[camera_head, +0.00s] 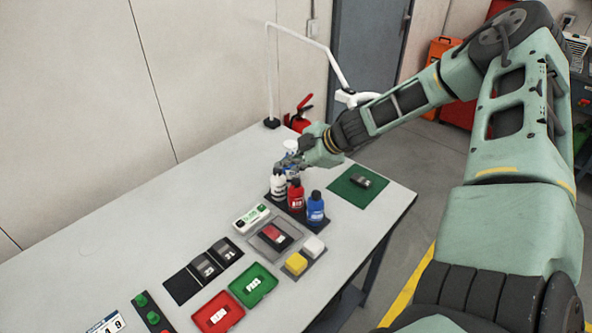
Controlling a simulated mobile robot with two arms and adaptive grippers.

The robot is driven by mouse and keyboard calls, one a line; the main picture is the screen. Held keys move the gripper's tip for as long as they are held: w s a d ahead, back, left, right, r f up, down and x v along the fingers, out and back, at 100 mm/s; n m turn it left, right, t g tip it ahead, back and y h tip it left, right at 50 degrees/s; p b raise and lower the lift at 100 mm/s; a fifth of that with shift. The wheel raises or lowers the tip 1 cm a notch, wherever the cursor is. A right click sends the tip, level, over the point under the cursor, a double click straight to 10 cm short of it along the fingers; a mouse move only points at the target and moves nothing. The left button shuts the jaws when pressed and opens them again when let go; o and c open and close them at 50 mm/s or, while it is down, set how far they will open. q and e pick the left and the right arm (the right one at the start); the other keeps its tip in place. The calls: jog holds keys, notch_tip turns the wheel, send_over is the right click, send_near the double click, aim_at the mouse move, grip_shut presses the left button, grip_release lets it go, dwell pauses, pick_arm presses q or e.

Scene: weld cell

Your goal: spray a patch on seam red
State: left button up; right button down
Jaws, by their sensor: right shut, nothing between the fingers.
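Three bottles stand upright in a dark rack on the grey table: a white bottle (278,185), a red bottle (296,196) with a dark cap, and a blue bottle (315,211). My right gripper (286,166) is shut and empty, at the top of the white bottle; I cannot tell whether it touches it. A red piece (274,235) lies on a grey plate (257,243) in front of the rack. I cannot tell which piece is the seam. My left gripper is not in view.
A green mat (343,188) with a dark object lies right of the rack. A yellow block (296,263) and a white block (314,246) sit in front. Green (266,289) and red (233,315) trays lie nearer. A white lamp arm (270,80) rises behind.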

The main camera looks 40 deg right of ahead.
notch_tip(320, 180, up, 3)
jog(key=shift+f+p, duration=0.1)
jog(key=shift+p, duration=0.8)
dwell(1.1)
